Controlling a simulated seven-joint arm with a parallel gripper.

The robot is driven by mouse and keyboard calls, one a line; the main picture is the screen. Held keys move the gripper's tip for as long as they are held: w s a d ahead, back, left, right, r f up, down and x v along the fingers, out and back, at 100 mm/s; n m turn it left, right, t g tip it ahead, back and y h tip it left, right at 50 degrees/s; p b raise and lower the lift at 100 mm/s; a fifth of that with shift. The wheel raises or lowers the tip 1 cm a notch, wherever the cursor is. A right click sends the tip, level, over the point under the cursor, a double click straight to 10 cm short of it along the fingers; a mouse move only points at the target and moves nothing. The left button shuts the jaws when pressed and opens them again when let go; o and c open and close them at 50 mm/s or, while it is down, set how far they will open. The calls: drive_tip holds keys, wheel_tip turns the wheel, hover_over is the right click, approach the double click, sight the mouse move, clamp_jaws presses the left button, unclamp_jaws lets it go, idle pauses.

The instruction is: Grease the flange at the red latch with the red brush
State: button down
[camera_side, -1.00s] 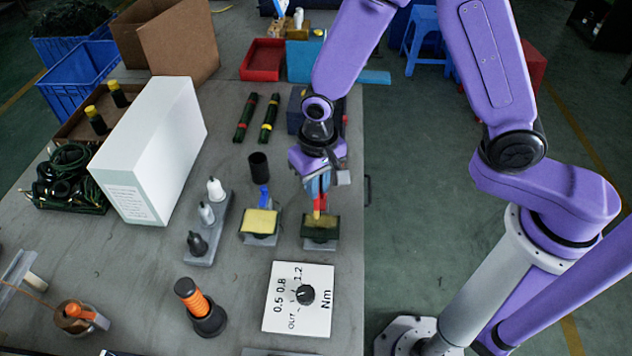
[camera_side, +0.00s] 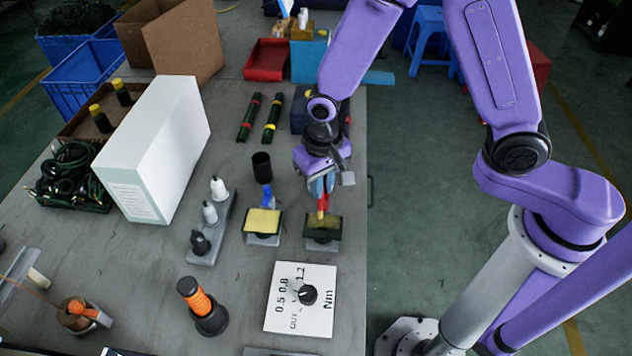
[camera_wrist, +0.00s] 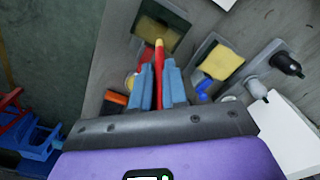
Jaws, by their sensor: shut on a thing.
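My gripper (camera_side: 321,186) is shut on the red brush (camera_wrist: 159,65), which stands between its blue fingers and points down. The pad also shows in the wrist view (camera_wrist: 160,31), with a dull yellow top. A dark rod with red bands (camera_side: 249,118) lies farther back beside a dark rod with yellow bands (camera_side: 272,118). The red-banded rod may carry the red latch; its flange is too small to make out.
A yellow-topped pad (camera_side: 262,222) with a blue brush (camera_side: 266,198) stands left of the right pad. A black cup (camera_side: 261,165), a grey stand with nozzles (camera_side: 212,232), a tall white box (camera_side: 155,150) and a dial plate (camera_side: 300,315) are nearby. The table edge is close on the right.

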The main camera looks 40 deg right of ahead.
drive_tip(key=shift+r, duration=0.1)
drive_tip(key=shift+r, duration=1.45)
drive_tip(key=shift+s+a+f, duration=0.15)
drive_tip(key=shift+s+f, duration=0.2)
drive_tip(key=shift+s, duration=0.4)
drive_tip(key=shift+s+a+f, duration=0.1)
drive_tip(key=shift+s+f, duration=0.25)
drive_tip(key=shift+s, duration=0.4)
drive_tip(key=shift+s+a+f, duration=0.15)
drive_tip(key=shift+s+f, duration=0.2)
drive_tip(key=shift+s, duration=0.4)
drive_tip(key=shift+f, duration=0.5)
drive_tip(key=shift+a, duration=0.1)
drive_tip(key=shift+w+a, duration=0.25)
drive_tip(key=shift+w, duration=0.05)
drive_tip(key=shift+s+d, duration=0.1)
